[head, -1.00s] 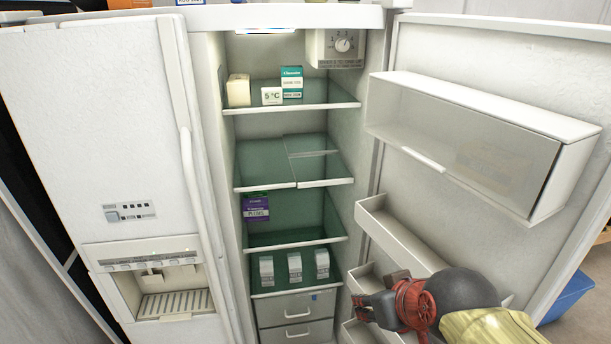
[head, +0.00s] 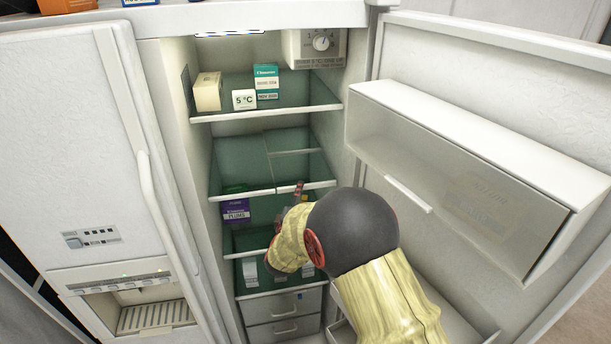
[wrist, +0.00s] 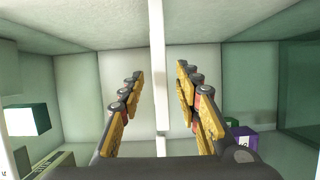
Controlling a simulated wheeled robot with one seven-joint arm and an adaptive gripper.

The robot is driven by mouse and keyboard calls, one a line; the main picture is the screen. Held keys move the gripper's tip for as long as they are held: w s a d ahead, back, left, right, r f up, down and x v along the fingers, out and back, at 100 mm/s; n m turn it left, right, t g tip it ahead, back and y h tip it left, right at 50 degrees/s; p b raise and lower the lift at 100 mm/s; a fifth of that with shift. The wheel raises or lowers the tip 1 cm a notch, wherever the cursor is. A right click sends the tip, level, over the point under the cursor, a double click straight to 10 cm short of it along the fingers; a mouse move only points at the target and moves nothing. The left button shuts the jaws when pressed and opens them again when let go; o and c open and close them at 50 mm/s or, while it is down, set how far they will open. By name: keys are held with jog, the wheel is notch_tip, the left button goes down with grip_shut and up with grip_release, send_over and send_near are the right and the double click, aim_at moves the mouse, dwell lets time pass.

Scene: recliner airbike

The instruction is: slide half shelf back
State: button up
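The split shelf is the second one down inside the fridge. Its right half (head: 297,163) is a dark glass panel with a white front edge, beside the left half (head: 240,164). In the head view, my gripper (head: 300,192) is at the front edge near the split, partly hidden by my wrist. In the wrist view, my gripper (wrist: 159,88) is open, with one finger on each side of a white strip (wrist: 157,45), apparently a shelf front edge. Gaps show between the strip and both fingers.
Above, the top shelf (head: 265,116) holds a cream box, a 5 °C block and a teal box. A purple box (head: 236,208) stands below the left half. The open door (head: 560,90) with its bins bounds the right side.

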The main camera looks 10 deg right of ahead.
aim_at(305, 179)
jog(key=x, duration=0.8)
jog(key=shift+d, duration=0.1)
jog(key=shift+s, duration=0.1)
jog(key=shift+c, duration=1.2)
grip_shut()
jog(key=shift+f, duration=0.15)
